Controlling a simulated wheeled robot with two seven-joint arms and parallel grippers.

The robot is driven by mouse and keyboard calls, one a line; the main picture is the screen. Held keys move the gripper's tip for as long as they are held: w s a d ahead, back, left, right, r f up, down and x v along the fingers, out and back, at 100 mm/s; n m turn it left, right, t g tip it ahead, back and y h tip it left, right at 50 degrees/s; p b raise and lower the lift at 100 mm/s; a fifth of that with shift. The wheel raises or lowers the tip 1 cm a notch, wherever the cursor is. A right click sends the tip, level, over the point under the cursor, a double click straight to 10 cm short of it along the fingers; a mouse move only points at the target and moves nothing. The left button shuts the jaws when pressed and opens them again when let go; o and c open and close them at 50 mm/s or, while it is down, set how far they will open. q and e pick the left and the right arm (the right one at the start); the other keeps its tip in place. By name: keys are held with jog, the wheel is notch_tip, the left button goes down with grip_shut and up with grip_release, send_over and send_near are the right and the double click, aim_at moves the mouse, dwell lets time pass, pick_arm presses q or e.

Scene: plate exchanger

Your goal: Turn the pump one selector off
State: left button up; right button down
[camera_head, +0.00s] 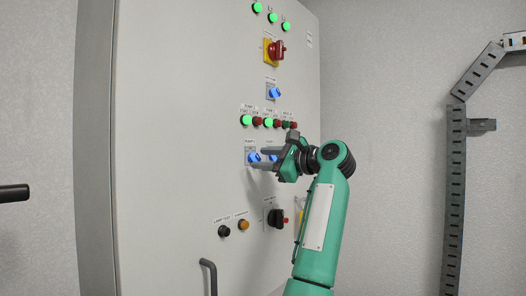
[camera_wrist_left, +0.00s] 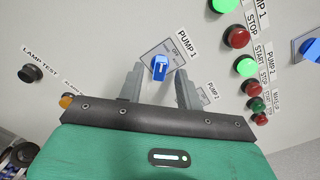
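The pump one selector is a blue knob (camera_head: 253,157) on a square plate on the pale cabinet front. In the left wrist view, the same blue knob (camera_wrist_left: 160,67) sits under the label PUMP 1, its white mark toward the label side. My left gripper (camera_head: 264,160) is at the panel beside this knob. In the left wrist view, the left gripper (camera_wrist_left: 160,88) is open, with one grey finger on each side of the knob and a gap to both. Whether the fingertips touch the panel is unclear. My right gripper is not in view.
A second blue knob (camera_head: 273,157) is partly behind the left gripper. Green and red buttons (camera_head: 257,121) sit above, with another blue selector (camera_head: 273,92) and a red-yellow switch (camera_head: 274,51) higher. Below are lamp test (camera_head: 224,231), an orange button (camera_head: 243,225) and a door handle (camera_head: 209,277).

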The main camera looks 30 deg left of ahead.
pick_arm(q)
jog(key=shift+a+r, duration=0.1)
jog(key=shift+a, duration=0.25)
jog(key=shift+w+a, duration=0.1)
jog(key=shift+a, duration=0.1)
grip_shut()
